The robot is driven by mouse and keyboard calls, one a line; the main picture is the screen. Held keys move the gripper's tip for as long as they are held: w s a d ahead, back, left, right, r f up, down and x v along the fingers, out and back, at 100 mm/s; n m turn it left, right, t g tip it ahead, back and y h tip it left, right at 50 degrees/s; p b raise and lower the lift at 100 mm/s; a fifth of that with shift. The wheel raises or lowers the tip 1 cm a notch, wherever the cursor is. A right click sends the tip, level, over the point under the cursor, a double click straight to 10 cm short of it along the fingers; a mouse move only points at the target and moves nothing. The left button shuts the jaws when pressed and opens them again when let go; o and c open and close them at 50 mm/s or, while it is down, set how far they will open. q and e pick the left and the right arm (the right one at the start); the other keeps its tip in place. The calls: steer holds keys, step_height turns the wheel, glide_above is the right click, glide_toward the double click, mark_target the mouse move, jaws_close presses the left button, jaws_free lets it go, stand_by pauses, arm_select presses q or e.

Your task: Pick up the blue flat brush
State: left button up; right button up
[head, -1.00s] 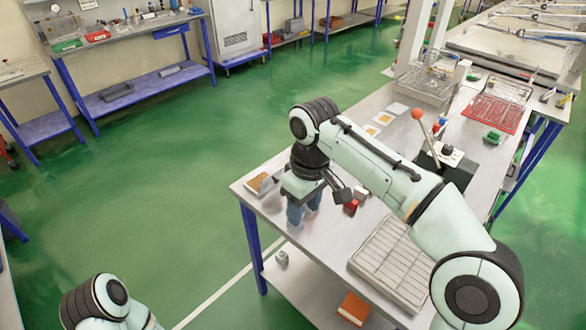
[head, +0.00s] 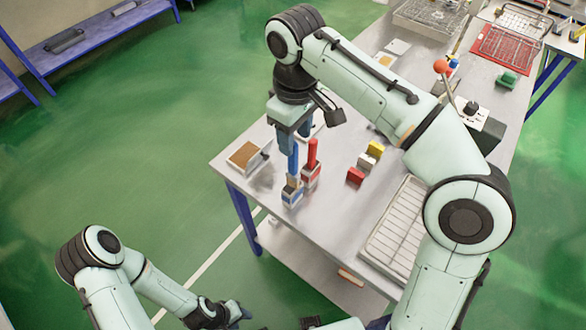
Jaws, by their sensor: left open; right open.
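My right gripper (head: 294,143) is open and points down at the top of the blue handle. The fingers overlap the handle's upper end in the picture; I cannot tell whether it lies between them. A red brush (head: 311,156) stands upright close beside it on the right. My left gripper (head: 240,312) is low at the bottom of the picture, open, far from the brush and partly hard to make out.
A tan-topped tray (head: 246,154) lies left of the brushes. Red (head: 355,176), white (head: 366,161) and yellow (head: 376,148) blocks stand to the right. A gridded tray (head: 398,232) lies nearer me. A lever with a red knob (head: 441,67) stands further back.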

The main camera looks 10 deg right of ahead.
mark_target(293, 166)
steer(key=shift+w+f, duration=0.1)
steer(key=shift+f, duration=0.55)
steer(key=shift+w+f, duration=0.25)
steer(key=shift+f, duration=0.1)
steer(key=f, duration=0.1)
steer(key=f+b, duration=0.1)
steer(key=f, duration=0.3)
steer(key=shift+a+b, duration=0.25)
steer(key=shift+b, duration=0.15)
arm_select(q)
steer(key=shift+s+f, duration=0.3)
steer(key=shift+f, duration=0.35)
steer(key=shift+s+f, duration=0.25)
steer(key=shift+f, duration=0.35)
arm_select(e)
steer(key=shift+r, duration=0.15)
jaws_close()
